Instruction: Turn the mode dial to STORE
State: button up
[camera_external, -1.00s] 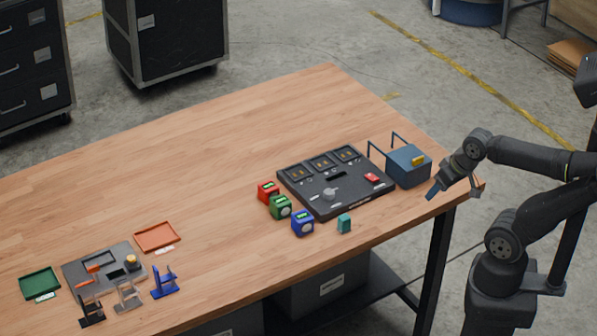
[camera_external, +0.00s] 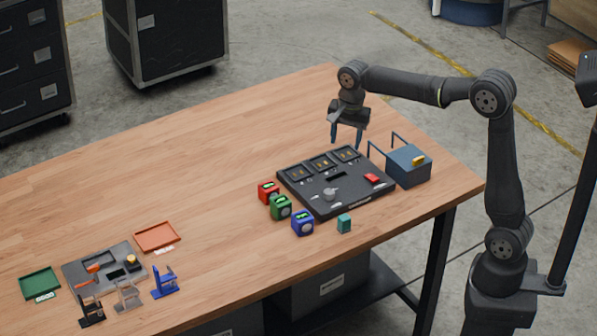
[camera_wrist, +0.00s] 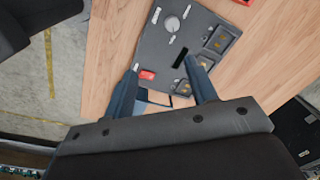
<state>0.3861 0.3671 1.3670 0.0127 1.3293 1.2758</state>
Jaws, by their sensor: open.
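The mode dial (camera_external: 329,194) is a round grey knob on the black control panel (camera_external: 310,202). It also shows in the wrist view (camera_wrist: 172,24), near the top, with small pale labels around it that are too small to read. My gripper (camera_external: 347,142) is open and empty, pointing down above the far edge of the panel, apart from the dial. In the wrist view its two fingers (camera_wrist: 162,85) spread over the panel, with the dial beyond the fingertips. The panel also has a red switch (camera_external: 372,178), a dark slot (camera_external: 337,176) and three windows along its far side.
Red (camera_external: 268,191), green (camera_external: 281,207) and blue (camera_external: 302,222) boxes stand left of the panel. A small teal block (camera_external: 344,223) lies in front. A blue-grey tote (camera_external: 408,166) with a raised strap frame stands right. Trays and small stands are at the far left; the table's middle is clear.

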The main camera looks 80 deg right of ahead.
jog(key=m, duration=0.2)
send_near(329, 191)
jog(key=shift+g, duration=0.4)
jog(key=f, duration=0.9)
jog(key=shift+w, duration=0.35)
jog(key=c, duration=1)
jog(key=shift+o, duration=0.2)
